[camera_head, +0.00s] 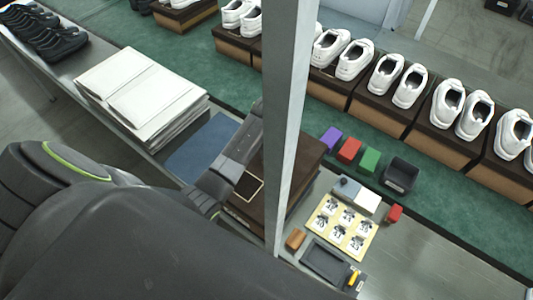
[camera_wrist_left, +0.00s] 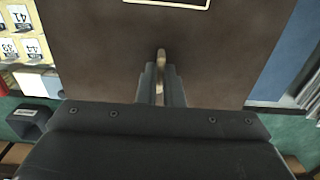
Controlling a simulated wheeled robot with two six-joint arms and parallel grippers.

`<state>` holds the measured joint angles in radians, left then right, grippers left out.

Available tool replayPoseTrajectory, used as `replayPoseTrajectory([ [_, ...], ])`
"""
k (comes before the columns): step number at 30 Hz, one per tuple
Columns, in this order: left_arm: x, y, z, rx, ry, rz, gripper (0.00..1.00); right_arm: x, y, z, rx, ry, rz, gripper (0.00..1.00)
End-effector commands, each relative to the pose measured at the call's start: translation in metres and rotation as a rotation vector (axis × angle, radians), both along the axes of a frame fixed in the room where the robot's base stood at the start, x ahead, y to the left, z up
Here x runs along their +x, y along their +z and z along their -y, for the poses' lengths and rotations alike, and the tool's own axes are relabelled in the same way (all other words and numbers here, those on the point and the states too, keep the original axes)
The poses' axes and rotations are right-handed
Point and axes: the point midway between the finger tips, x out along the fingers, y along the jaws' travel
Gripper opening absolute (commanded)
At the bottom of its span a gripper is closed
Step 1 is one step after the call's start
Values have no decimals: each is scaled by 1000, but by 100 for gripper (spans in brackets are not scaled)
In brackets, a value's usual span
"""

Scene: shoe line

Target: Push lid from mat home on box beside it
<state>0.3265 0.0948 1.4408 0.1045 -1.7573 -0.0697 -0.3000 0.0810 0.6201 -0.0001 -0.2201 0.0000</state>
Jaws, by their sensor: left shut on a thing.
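The dark brown lid (camera_wrist_left: 100,50), with a pale outlined label on top, fills most of the left wrist view. My left gripper (camera_wrist_left: 160,80) is shut on a thin tan tab that rises from the lid's top. In the head view the lid (camera_head: 312,152) lies over the brown box (camera_head: 244,222), partly hidden by a grey post and my left arm. I cannot tell whether it is fully seated. The blue mat (camera_head: 203,144) is bare where it shows, left of the box. My right gripper is not in view.
The grey post (camera_head: 291,110) stands in front of the box. Right of it are a numbered card board (camera_head: 342,229), a dark tray (camera_head: 326,262) and small coloured blocks (camera_head: 349,149). White sheets (camera_head: 140,90) are stacked left of the mat. Boxed shoes line the green belt behind.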

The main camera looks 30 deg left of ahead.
Motion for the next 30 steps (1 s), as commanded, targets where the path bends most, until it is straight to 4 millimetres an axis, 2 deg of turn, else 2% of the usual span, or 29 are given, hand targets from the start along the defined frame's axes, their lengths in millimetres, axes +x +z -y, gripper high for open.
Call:
replayPoseTrajectory([
  [30,0,-21,0,0,0,0,0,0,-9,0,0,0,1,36],
])
